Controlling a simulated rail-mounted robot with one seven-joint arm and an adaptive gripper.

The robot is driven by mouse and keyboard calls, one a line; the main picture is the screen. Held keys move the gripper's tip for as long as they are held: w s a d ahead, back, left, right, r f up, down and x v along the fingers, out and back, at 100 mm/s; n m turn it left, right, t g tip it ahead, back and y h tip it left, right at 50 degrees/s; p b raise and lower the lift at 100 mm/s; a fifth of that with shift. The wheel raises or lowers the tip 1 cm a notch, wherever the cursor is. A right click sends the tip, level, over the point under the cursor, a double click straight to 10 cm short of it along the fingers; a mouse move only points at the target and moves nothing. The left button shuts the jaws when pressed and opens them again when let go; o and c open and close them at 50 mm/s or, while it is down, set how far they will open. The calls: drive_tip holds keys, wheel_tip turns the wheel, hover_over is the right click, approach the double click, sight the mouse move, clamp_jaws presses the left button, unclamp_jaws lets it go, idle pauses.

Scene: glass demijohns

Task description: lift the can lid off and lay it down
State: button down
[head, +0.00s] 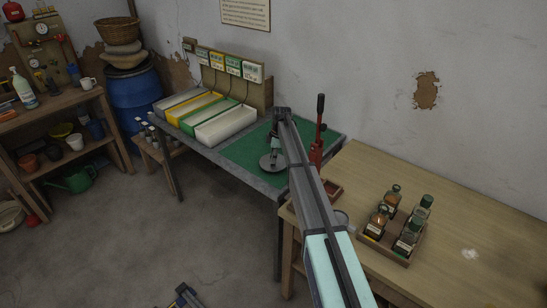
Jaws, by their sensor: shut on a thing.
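My arm reaches over the grey-edged bench, and my gripper (276,146) is small and dark at its far end, over the bench's green mat (240,150). It is shut on what looks like the can lid (270,164), a round grey disc just below the fingers near the bench's front edge. I cannot tell whether the disc touches the mat. A round grey rim (342,217) shows beside my arm at the wooden table; it may be the can, mostly hidden by the arm.
A red lever tool (318,135) stands close right of my gripper. Several pale boxes (225,124) fill the bench's left part. A wooden tray (366,246) with several dark bottles sits on the wooden table (460,215). The mat left of the disc is clear.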

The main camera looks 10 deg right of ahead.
drive_tip(key=shift+f, duration=0.5)
drive_tip(key=c, duration=0.8)
unclamp_jaws()
drive_tip(key=shift+c, duration=0.2)
drive_tip(key=shift+r, duration=0.2)
